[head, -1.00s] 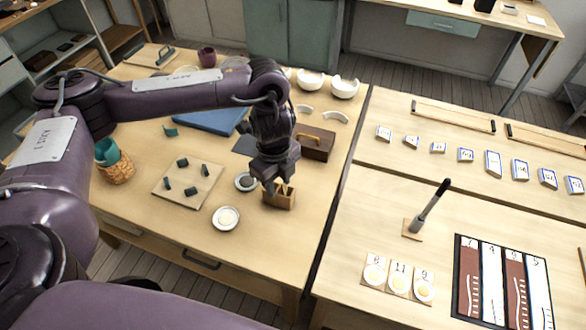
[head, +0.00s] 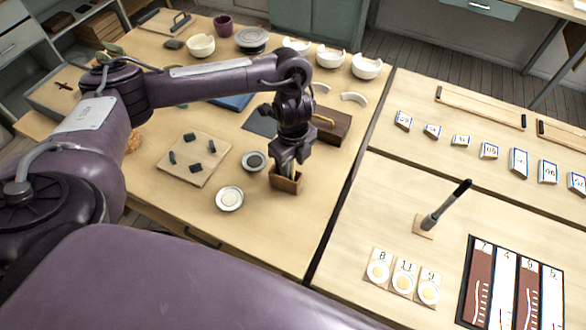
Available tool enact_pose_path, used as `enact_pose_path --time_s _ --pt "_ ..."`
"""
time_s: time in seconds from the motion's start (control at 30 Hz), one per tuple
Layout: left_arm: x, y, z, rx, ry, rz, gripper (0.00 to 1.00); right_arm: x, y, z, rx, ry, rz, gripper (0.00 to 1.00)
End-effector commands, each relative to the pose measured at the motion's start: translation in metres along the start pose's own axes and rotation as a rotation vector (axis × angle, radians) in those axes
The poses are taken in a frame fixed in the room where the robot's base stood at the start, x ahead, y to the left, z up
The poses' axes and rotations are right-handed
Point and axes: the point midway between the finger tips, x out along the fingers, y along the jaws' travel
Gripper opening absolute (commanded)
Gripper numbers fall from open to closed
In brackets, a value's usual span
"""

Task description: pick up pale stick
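My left gripper (head: 290,162) points down just above a small wooden box (head: 286,184) on the left table. A thin pale stick (head: 293,172) seems to stand up in the box, right at the fingertips. The fingers cover most of it, and I cannot tell whether they are closed on it. My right gripper does not show.
Two small dishes (head: 229,198) (head: 254,161) lie left of the box. A board with several dark pegs (head: 194,158) is farther left. A brown case (head: 331,126) stands close behind the gripper. A pen in a stand (head: 445,205) is on the right table.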

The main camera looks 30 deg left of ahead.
Motion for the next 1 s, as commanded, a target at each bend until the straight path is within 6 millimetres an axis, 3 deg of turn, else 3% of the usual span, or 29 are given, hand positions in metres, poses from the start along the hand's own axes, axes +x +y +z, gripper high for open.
enact_pose_path --time_s 0.1,0.33,0.6,1.0 --pt "0.008 0.000 0.000 -0.001 0.001 0.000 0.36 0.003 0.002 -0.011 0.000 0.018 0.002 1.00" --pt "0.008 0.000 0.000 0.000 0.000 0.000 0.35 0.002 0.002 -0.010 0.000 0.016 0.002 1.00" --pt "0.008 0.000 0.000 0.000 0.000 0.000 0.00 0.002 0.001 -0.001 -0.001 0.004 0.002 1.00" --pt "0.005 -0.001 0.000 0.000 0.000 -0.002 0.00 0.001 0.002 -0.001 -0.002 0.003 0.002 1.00"
